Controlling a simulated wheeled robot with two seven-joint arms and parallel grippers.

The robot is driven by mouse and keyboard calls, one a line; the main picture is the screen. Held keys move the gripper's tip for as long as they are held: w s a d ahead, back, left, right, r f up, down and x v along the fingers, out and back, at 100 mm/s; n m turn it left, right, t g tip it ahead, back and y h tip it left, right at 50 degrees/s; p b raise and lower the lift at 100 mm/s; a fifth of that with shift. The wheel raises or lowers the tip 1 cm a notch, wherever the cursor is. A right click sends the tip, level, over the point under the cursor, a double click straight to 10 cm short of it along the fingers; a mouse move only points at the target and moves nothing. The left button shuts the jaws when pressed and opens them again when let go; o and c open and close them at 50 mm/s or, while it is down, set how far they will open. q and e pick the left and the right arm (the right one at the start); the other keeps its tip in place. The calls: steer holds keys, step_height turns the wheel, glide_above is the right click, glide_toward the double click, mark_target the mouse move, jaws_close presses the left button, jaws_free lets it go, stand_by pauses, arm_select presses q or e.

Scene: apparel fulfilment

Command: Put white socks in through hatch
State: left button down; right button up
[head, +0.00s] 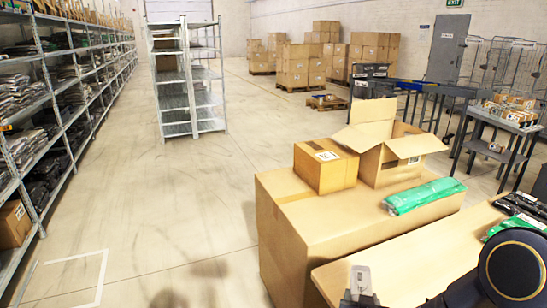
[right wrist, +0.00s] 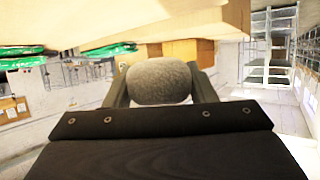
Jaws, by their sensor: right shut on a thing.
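My right gripper (head: 361,290) is low in the head view, in front of the near edge of the pale table. In the right wrist view its two fingers (right wrist: 161,84) are shut on a rounded, knitted bundle, the socks (right wrist: 160,82), which look grey in this light. The bundle is held up clear of the surfaces around it. In the head view a small pale grey piece shows at the gripper, too small to tell if it is socks or finger. My left gripper is not in view. I cannot make out a hatch in either view.
A large carton (head: 290,215) carries a small closed box (head: 326,166), an open box (head: 398,170) and a green packet (head: 424,196). A pale table (head: 410,257) stands before it, with dark packets (head: 522,208) at right.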

steer(key=n+y, duration=0.1)
steer(key=a+f+n+y, duration=0.1)
steer(key=f+y, duration=0.1)
steer(key=shift+s+a+f+n+p, duration=0.1)
steer(key=shift+s+a+n+p, duration=0.05)
steer(key=shift+s+n+p, duration=0.2)
steer(key=s+f, duration=0.4)
steer(key=f, duration=0.1)
steer(key=shift+a+t, duration=0.15)
steer(key=shift+t, duration=0.15)
